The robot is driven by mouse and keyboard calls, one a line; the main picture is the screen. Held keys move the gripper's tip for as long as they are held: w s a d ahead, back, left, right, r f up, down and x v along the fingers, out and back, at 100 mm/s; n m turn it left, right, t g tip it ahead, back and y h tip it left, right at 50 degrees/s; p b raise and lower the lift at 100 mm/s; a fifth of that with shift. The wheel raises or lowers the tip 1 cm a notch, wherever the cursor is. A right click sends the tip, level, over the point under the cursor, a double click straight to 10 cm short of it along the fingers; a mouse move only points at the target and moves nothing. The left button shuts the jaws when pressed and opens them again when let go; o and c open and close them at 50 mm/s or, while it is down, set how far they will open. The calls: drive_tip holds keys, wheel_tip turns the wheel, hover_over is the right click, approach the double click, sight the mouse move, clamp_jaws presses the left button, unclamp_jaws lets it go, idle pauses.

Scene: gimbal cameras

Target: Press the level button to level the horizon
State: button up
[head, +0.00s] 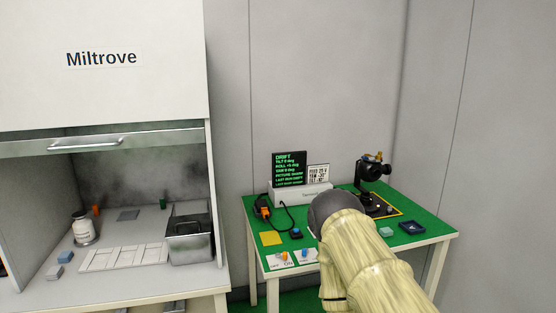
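The gimbal camera (374,170) is black and stands at the back right of the green table, on a base with a yellow outline. A black screen with green text (289,169) stands at the back; it seems to read DRIFT, with a nonzero roll line. A blue push button on a dark base (296,232) sits left of my arm. I cannot read any label naming it the level button. My pale arm reaches in from the bottom right and ends in a dark rounded joint over the table. My gripper's fingers do not show, and the arm hides the table's middle.
A Miltrove hood (100,90) stands left.

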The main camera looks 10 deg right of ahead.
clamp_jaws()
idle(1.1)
